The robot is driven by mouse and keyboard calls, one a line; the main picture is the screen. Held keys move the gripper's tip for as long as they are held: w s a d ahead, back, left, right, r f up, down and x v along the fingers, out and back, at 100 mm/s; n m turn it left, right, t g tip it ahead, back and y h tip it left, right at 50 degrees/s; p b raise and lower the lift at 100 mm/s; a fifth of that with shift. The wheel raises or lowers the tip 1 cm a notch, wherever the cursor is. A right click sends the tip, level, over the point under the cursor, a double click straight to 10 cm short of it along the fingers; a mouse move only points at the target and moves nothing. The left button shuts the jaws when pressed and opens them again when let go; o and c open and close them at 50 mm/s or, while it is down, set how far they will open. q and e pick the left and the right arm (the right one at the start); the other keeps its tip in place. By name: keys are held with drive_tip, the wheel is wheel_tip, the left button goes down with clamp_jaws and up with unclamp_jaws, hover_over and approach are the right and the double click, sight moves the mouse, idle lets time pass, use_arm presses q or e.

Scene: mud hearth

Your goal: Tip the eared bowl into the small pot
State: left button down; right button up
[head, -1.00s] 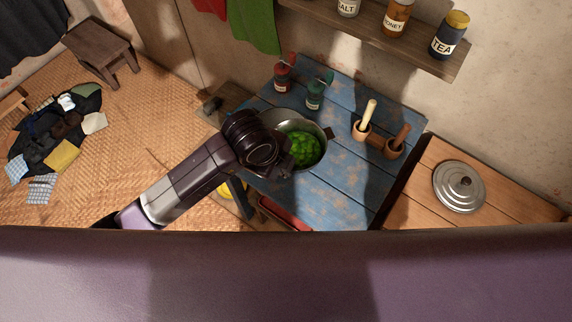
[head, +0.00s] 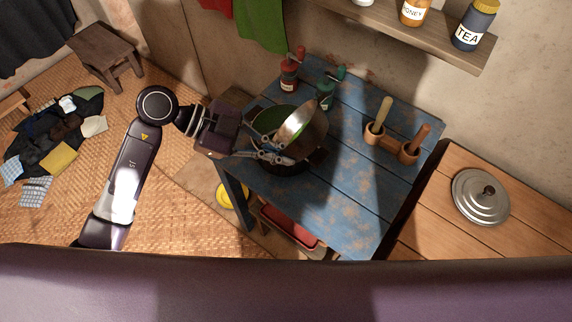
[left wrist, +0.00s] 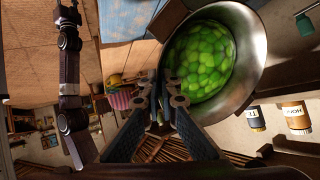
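The eared bowl (head: 299,121) is shiny metal and stands steeply tilted over the small pot in the head view. The left wrist view shows its rim (left wrist: 257,58) and the green pieces (left wrist: 198,60) heaped inside. The small pot (head: 287,168) is dark, with side handles, and sits on the blue table under the bowl; its inside is mostly hidden. My left gripper (head: 288,157) reaches in from the left, its fingers closed at the bowl's edge, holding it up. The exact grip on the ear is hard to see. My right gripper is not in view.
On the blue table (head: 345,210), a red grinder (head: 288,78) and a green grinder (head: 325,95) stand behind the pot. Wooden mortars with pestles (head: 390,145) stand to the right. A metal lid (head: 481,196) lies on the wooden counter. A shelf (head: 430,40) overhangs behind.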

use_arm(q)
drive_tip(key=shift+w+a+f+h, duration=0.25)
drive_tip(key=shift+a+h, duration=0.1)
drive_tip(key=shift+h, duration=0.15)
drive_tip(key=shift+w+a+n+g+h+b, duration=0.1)
drive_tip(key=shift+a+n+g+h+b, duration=0.1)
drive_tip(key=shift+n+g+h+b, duration=0.25)
drive_tip(key=w+a+n+h+b, duration=0.3)
drive_tip(key=a+h+b, duration=0.4)
drive_tip(key=h+b, duration=0.4)
drive_tip(key=shift+a+f+n+t+h, duration=0.15)
drive_tip(key=shift+f+n+t+h, duration=0.25)
drive_tip(key=shift+n, duration=0.25)
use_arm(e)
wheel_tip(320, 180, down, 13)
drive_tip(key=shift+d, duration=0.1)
